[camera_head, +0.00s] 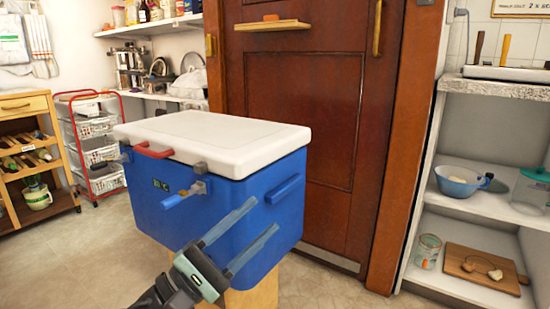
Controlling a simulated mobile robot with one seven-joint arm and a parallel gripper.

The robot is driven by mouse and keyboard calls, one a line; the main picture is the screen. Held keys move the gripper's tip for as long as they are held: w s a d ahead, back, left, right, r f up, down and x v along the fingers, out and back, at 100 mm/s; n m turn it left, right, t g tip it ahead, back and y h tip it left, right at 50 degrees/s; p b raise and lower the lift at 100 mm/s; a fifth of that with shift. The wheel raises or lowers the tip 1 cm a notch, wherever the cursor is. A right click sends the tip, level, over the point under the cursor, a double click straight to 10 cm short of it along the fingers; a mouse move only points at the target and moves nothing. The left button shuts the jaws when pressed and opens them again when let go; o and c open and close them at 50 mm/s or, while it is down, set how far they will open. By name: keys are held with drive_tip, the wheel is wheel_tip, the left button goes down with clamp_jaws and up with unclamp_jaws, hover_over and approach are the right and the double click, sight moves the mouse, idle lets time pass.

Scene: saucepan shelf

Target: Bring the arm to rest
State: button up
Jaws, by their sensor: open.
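My gripper (240,245) is at the lower middle, in front of a blue cooler box. Its two long fingers are apart, with nothing visible between them. The cooler box (225,215) has a shut white lid (215,135), a red handle (154,150) and a blue latch piece (184,194) on its front. The fingers overlap the cooler's front in the picture; I cannot tell whether they touch it. My arm reaches in from the bottom edge, and most of it is out of view.
The cooler stands on a wooden support (255,296). A brown door (300,110) is behind it. At right, shelves (480,203) hold a blue pan (458,182), a jar (428,251) and a cutting board (483,270). A red basket rack (92,145) is at left. Floor at lower left is clear.

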drive_tip(key=d+r+m+t+y+p, duration=0.2)
drive_tip(key=r+m+y+p, duration=0.3)
drive_tip(key=r, duration=0.6)
drive_tip(key=d+r+m+t+y+p, duration=0.25)
drive_tip(key=r+y+p, duration=0.3)
drive_tip(key=r, duration=0.45)
drive_tip(key=s+r+m+t+y+p, duration=0.35)
drive_tip(key=s+r, duration=0.45)
drive_tip(key=r, duration=0.5)
drive_tip(key=s+r+m+t+y+p, duration=0.2)
drive_tip(key=s+r+t+y+p, duration=0.25)
drive_tip(key=s+r, duration=0.65)
wheel_tip(320, 180, up, 39)
drive_tip(key=w+a+t+p, duration=0.1)
drive_tip(key=p, duration=3.6)
drive_tip(key=shift+w+r, duration=0.15)
drive_tip(key=shift+w, duration=0.15)
drive_tip(key=shift+a+y, duration=0.1)
drive_tip(key=shift+y, duration=0.15)
drive_tip(key=shift+c, duration=0.4)
